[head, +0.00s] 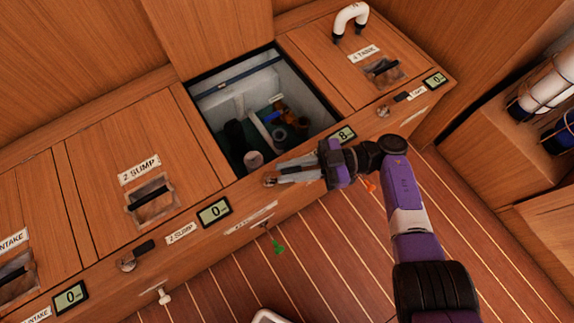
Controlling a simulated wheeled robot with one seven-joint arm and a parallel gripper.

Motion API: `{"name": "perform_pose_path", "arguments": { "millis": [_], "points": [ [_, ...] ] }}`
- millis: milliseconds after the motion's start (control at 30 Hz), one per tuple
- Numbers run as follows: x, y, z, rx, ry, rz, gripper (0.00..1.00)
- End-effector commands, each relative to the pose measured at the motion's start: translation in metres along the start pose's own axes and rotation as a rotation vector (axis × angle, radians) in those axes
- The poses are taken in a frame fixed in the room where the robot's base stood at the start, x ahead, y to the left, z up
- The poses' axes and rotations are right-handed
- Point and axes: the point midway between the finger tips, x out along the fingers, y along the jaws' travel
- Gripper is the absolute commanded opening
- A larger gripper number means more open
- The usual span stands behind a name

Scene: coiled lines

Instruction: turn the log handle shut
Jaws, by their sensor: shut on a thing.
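The log handle (270,180) is on the front face of the bench, below the open hatch. Only its metal pivot end shows clearly; my fingers cover the rest, and no label for it is readable. My gripper (292,173) comes from the right and is shut on this handle. A small display (343,135) beside the hatch, just above my gripper, reads 8 or a number starting with it. I cannot tell exactly how far the handle is turned.
The open hatch (194,90) shows a dark, wet well with fittings inside. A white hooped pipe (351,17) stands on the tank lid.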

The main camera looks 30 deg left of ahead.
Motion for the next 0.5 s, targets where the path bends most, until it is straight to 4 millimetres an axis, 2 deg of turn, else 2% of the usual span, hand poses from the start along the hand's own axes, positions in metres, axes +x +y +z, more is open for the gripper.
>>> {"name": "perform_pose_path", "arguments": {
  "millis": [400,433,500],
  "points": [
    [0.0003,-0.0013,0.0011,0.002,-0.001,-0.007,0.0],
    [0.0004,-0.0013,0.0011,0.002,-0.001,-0.007,0.2],
    [0.0005,-0.0012,0.001,0.001,-0.001,-0.007,0.34]
  ]
}}
